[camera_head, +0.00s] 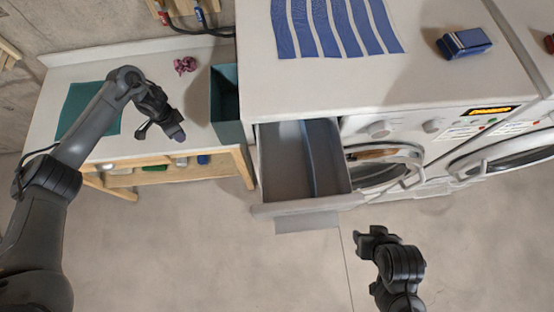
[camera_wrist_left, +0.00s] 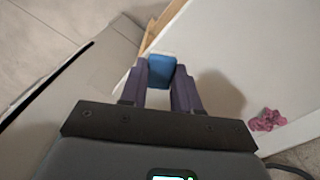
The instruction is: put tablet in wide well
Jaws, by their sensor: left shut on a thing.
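A blue tablet (camera_wrist_left: 161,71) sits between the fingers of my left gripper (camera_wrist_left: 160,88) in the left wrist view. The gripper is shut on it. In the head view my left gripper (camera_head: 168,130) is above the right end of the low bench, left of the teal bin. The drawer (camera_head: 262,182) of the washing machine is pulled out, right of and apart from this gripper. A divider (camera_head: 309,158) splits it into a wider left well (camera_head: 283,165) and a narrower right well (camera_head: 330,160). Both look empty. My right gripper (camera_head: 372,240) is in front of the machine, its jaw state unclear.
The teal bin (camera_head: 228,131) stands between my left gripper and the drawer. The low bench holds a teal mat (camera_head: 75,100) and a crumpled pink cloth (camera_head: 185,65). A striped cloth (camera_head: 330,28) and a blue box (camera_head: 464,43) lie on the machine top.

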